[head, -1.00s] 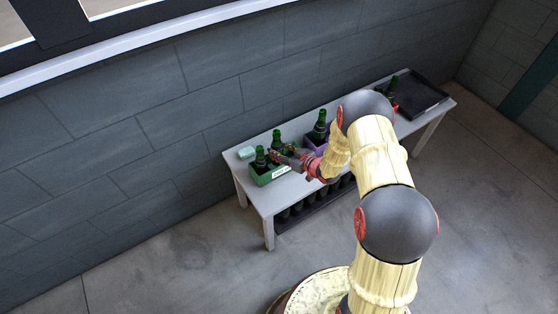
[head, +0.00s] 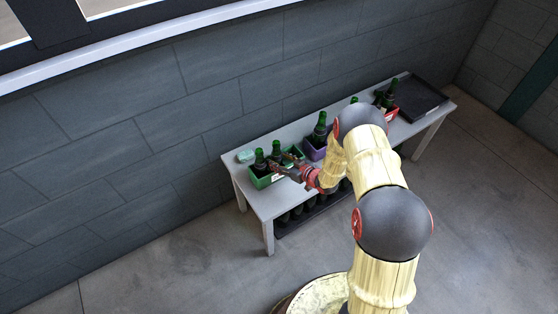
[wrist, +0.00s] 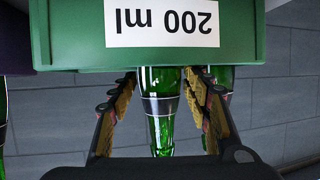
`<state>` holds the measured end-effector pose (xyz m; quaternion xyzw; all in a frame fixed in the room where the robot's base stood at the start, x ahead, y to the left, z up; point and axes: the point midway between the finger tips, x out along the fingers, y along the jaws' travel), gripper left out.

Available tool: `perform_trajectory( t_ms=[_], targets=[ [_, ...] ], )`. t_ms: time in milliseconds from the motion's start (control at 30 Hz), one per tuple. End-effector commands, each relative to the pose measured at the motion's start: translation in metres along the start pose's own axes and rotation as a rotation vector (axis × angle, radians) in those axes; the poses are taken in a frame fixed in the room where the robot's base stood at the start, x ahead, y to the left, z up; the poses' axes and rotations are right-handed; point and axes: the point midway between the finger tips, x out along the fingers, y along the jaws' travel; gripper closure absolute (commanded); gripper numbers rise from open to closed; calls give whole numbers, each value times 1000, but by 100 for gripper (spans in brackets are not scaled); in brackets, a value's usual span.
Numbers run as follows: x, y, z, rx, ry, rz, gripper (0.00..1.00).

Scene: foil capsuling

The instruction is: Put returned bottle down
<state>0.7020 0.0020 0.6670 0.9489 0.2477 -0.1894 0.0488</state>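The green crate (head: 262,182) stands at the left end of the bench, and its front wall with an upside-down "200 ml" label fills the top of the wrist view (wrist: 85,45). One dark green bottle (head: 260,160) stands in it at the left. A second green bottle (head: 276,150) stands upright beside it. In the wrist view this bottle (wrist: 160,112) is between my fingers, its lower body hidden by the crate wall. My gripper (head: 286,163) is just above the crate's front rim. Its fingers (wrist: 159,80) are spread around the bottle, with narrow gaps at the tips.
A purple crate (head: 313,154) with a bottle (head: 320,128) stands to the right. Further right are a red crate (head: 392,114) with bottles and a black tray (head: 420,98). A pale green item (head: 245,156) lies at the left end. Dark bottles fill the lower shelf.

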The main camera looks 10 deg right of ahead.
Motion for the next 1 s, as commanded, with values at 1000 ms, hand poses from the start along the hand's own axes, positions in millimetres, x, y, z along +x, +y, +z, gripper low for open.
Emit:
perform_trajectory(
  t_ms=[1000],
  targets=[
    [-116, 0, -4, 1, 0, 1, 52]
  ],
)
